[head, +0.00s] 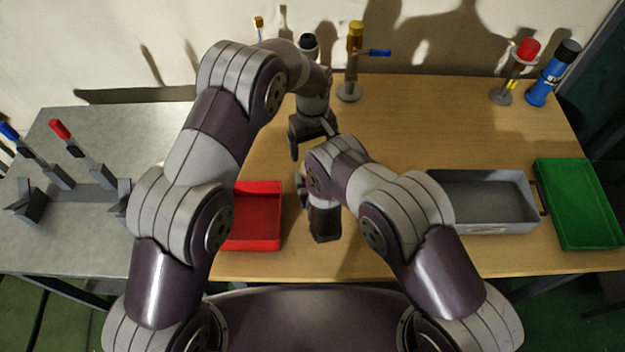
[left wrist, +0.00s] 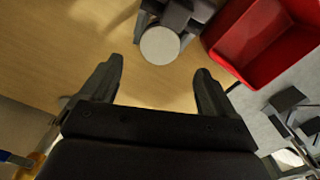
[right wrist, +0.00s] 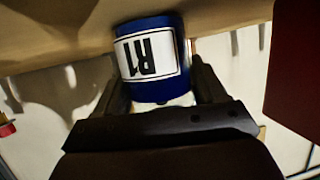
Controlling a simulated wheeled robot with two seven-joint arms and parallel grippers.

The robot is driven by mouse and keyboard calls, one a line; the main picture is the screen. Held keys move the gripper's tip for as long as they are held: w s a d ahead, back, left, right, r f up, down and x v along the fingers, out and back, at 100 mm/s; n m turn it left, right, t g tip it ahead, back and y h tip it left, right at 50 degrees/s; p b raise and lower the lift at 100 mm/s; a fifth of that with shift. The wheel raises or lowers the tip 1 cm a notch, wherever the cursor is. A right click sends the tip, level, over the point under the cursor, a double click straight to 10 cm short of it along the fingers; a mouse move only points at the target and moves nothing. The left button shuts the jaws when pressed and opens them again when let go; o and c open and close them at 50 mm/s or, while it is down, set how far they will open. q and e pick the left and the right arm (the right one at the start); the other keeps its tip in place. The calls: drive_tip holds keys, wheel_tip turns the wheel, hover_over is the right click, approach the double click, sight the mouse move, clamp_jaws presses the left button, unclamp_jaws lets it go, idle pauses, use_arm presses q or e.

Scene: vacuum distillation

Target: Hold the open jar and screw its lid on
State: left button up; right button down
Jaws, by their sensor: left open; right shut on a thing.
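In the right wrist view a blue jar (right wrist: 158,84) with a white "R1" label sits between the fingers of my right gripper (right wrist: 165,88), which is shut on it. The label appears upside down there. In the left wrist view a plain white disc (left wrist: 160,45) faces the camera at my right gripper; I cannot tell whether it is a lid or the jar's top. My left gripper (left wrist: 155,85) is open and empty, with the disc apart from and beyond its fingertips. In the head view my left gripper (head: 312,136) is behind my right arm, and the jar is hidden.
A red tray (head: 256,244) is left of my right gripper. A grey metal bin (head: 490,229) and a green tray (head: 575,200) lie on the right. Stands with coloured tops (head: 349,92) and a blue bottle (head: 545,84) line the back. A grey side table (head: 120,125) is left.

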use_arm(q)
drive_tip(key=shift+f, duration=0.1)
wheel_tip(320, 180, down, 8)
drive_tip(key=shift+r, duration=0.1)
idle(0.3)
drive_tip(key=c, duration=1.1)
drive_tip(key=m, duration=0.7)
